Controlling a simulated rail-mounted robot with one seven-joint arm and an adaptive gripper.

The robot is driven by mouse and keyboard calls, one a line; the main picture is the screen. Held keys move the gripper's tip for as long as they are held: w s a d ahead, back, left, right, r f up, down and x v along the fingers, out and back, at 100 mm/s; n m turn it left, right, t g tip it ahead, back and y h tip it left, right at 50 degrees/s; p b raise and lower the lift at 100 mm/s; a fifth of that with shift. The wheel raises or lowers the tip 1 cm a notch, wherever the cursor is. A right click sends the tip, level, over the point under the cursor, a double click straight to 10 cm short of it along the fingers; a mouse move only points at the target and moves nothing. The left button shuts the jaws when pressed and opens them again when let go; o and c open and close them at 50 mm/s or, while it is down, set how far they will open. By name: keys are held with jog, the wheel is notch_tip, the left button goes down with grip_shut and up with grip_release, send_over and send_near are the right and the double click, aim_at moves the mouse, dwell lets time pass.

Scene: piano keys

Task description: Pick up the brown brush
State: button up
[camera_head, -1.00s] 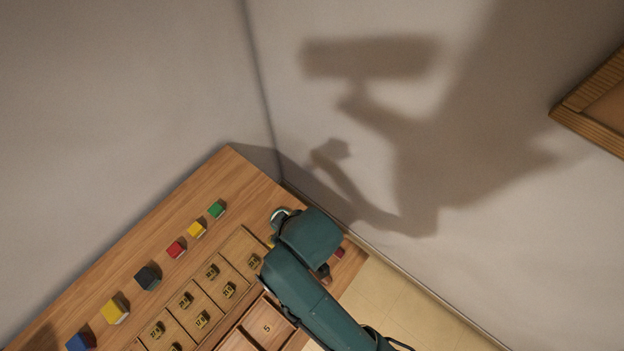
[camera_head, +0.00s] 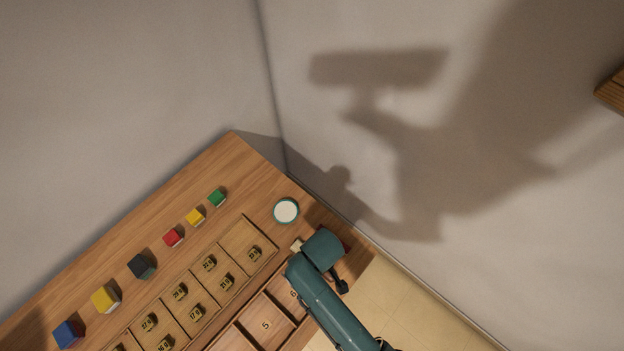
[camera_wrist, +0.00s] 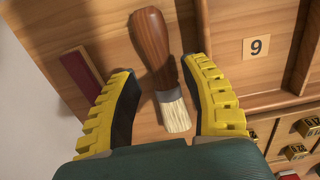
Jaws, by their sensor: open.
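The brown brush (camera_wrist: 153,42) lies on the wooden table in the wrist view, with a brown wooden handle, a grey metal band and pale bristles. My gripper (camera_wrist: 163,78) is open, and its two yellow-and-black fingers stand on either side of the brush. The bristle end lies between the fingers, and the handle reaches beyond the fingertips. I cannot tell whether either finger touches it. In the head view my arm's end (camera_head: 318,250) is over the right end of the table and the brush is hidden there.
A wooden tray with numbered compartments (camera_head: 265,325) lies beside the brush, holding several small number blocks. A dark red block (camera_wrist: 82,75) is left of the gripper. A white-topped round container (camera_head: 286,211) and several coloured cubes (camera_head: 141,266) stand on the table (camera_head: 228,160).

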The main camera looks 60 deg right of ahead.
notch_tip(320, 180, down, 3)
jog(key=shift+f, duration=0.1)
jog(key=shift+w, duration=0.1)
grip_shut()
